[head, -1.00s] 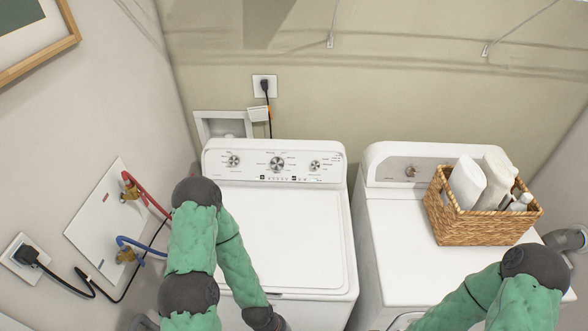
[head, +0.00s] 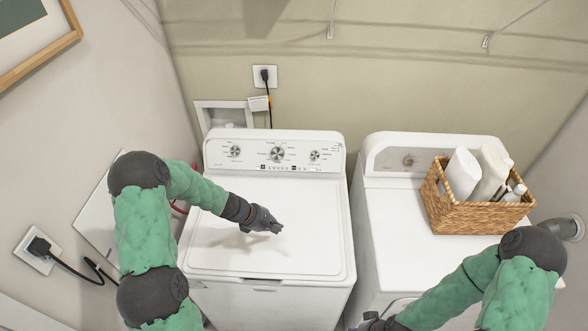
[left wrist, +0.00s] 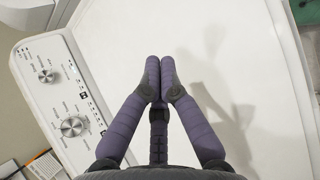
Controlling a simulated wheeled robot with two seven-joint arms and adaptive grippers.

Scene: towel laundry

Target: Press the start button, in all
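The white washing machine (head: 270,258) stands at centre with its lid closed. Its control panel (head: 251,151) at the back carries 3 round knobs and a row of small buttons below them; the panel also shows at the left in the left wrist view (left wrist: 33,72). Small dark buttons sit along the panel edge, but their labels are too small to tell which is start. My left gripper (head: 280,230) hovers over the lid, in front of the panel and apart from it. In the left wrist view its fingertips (left wrist: 160,62) are together and empty. My right gripper (head: 375,322) is partly visible, low beside the dryer.
A white dryer (head: 385,228) stands on the right with a wicker basket (head: 477,216) of white bottles on top. An outlet with a plug (head: 265,76) is on the back wall. Another plugged-in cord (head: 40,246) is on the left wall.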

